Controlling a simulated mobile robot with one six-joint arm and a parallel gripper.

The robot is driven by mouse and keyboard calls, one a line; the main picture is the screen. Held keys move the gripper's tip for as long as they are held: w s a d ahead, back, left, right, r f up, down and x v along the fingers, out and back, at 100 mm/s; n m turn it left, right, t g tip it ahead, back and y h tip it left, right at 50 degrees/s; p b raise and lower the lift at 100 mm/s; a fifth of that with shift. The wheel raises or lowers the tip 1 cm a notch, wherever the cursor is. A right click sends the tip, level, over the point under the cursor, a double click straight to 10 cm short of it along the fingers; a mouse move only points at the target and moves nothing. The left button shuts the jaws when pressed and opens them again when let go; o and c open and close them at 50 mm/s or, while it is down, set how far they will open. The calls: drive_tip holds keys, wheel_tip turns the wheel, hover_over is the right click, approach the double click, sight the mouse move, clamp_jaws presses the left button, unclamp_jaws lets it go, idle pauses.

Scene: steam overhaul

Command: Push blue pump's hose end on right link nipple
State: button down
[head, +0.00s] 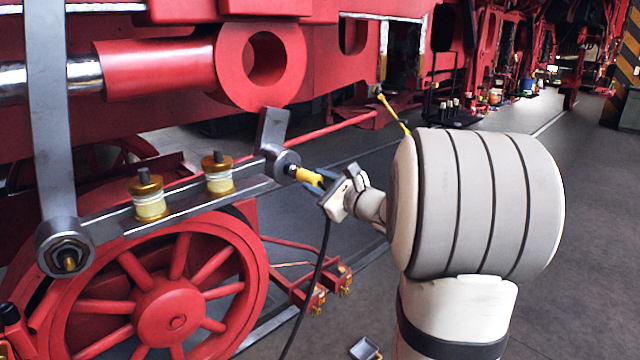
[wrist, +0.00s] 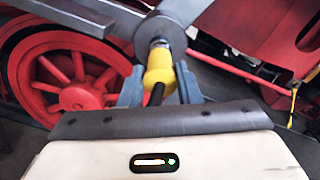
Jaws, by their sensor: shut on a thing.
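My gripper (head: 325,184) is shut on the yellow hose end (head: 308,177). The hose end also shows between the fingers in the wrist view (wrist: 159,70). A black hose (head: 316,275) hangs from it, down out of the head view. The right link nipple (wrist: 160,44) is a short silver stub below the round grey end of the link (head: 280,162). The hose end lines up with the nipple and meets its lower part; some silver still shows between the yellow and the grey boss. I cannot tell how far on it sits. I cannot make out the blue pump.
Two brass and cream oil cups (head: 149,195) stand on the grey bar left of the link. A red spoked wheel (head: 172,305) is below, a red eye-ended rod (head: 160,68) above. A small grey tray (head: 365,348) is on the floor.

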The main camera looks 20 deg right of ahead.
drive_tip(key=c, duration=1)
unclamp_jaws()
drive_tip(key=shift+o, duration=0.2)
drive_tip(key=b+v, duration=0.2)
drive_tip(key=v, duration=0.6)
drive_tip(key=s+a+f+n+g+y, duration=0.1)
drive_tip(key=s+a+f+n+g, duration=0.25)
drive_tip(key=a, duration=0.25)
drive_tip(key=s+a+f+n+g+y, duration=0.1)
drive_tip(key=s+a+f+n+g, duration=0.1)
drive_tip(key=a+n+g, duration=0.3)
drive_tip(key=s+a+f+n+g, duration=0.1)
drive_tip(key=s+a+f+n, duration=0.2)
drive_tip(key=a, duration=0.4)
drive_tip(key=s+d+f+n+g+h, duration=0.1)
drive_tip(key=s+f+n+g+h, duration=0.1)
drive_tip(key=s+n, duration=0.4)
drive_tip(key=s+f+n+g+h, duration=0.2)
drive_tip(key=s+f+n+h, duration=0.3)
drive_tip(key=s+n+h, duration=0.1)
drive_tip(key=s+n, duration=0.1)
drive_tip(key=n, duration=0.1)
drive_tip(key=shift+s+d+n, duration=0.2)
drive_tip(key=shift+d+n, duration=0.15)
drive_tip(key=shift+d, duration=0.05)
